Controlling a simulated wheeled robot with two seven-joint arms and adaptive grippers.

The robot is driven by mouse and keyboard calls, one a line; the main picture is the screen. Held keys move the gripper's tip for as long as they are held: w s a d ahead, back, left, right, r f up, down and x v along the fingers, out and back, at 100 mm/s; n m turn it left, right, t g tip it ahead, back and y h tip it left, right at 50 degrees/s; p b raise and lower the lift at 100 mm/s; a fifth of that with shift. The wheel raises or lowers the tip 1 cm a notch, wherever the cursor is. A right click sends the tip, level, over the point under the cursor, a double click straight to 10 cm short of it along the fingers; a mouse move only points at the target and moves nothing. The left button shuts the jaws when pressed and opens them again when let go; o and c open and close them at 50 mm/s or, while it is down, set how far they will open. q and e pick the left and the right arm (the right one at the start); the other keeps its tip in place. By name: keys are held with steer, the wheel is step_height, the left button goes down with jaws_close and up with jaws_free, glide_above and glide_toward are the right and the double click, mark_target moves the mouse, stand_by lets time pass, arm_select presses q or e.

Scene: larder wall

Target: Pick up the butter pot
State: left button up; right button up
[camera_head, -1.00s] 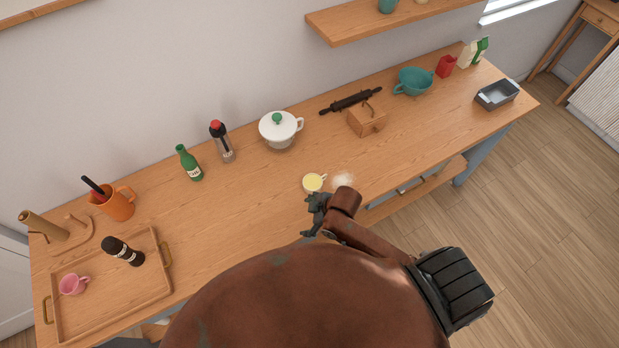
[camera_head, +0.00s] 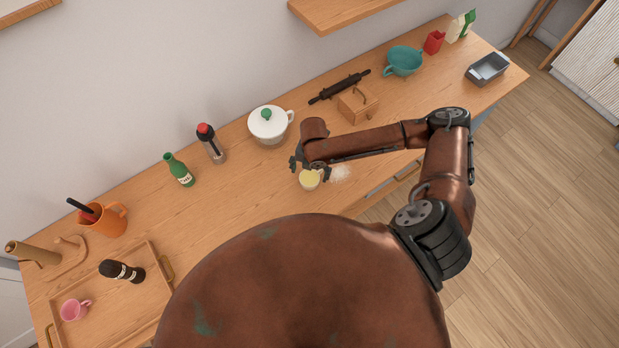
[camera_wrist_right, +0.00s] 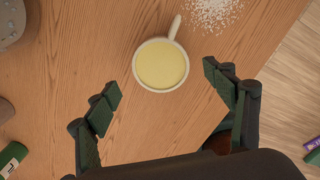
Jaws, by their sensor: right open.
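The butter pot (camera_head: 309,180) is a small cream-coloured pot with pale yellow butter inside and one handle. It stands upright near the front edge of the counter. In the right wrist view the butter pot (camera_wrist_right: 162,65) lies just beyond and between the spread fingers, its handle pointing up and slightly right. My right gripper (camera_head: 308,168) is over the pot in the head view and hides part of its rim. In the wrist view the right gripper (camera_wrist_right: 163,95) is open and empty, apart from the pot. My left gripper is not in view.
White grains (camera_head: 341,173) are spilled beside the pot. A green bottle (camera_head: 179,170) and a tray (camera_head: 151,258) are to the left. Bare counter lies left of the pot.

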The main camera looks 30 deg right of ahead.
mark_target(310, 177)
steer(key=f, duration=0.2)
steer(key=f+p, duration=0.1)
steer(key=f, duration=0.2)
steer(key=shift+w+d+f, duration=0.1)
steer(key=shift+w+d, duration=0.05)
steer(key=shift+w, duration=0.05)
steer(key=c, duration=1.5)
steer(key=shift+c, duration=0.2)
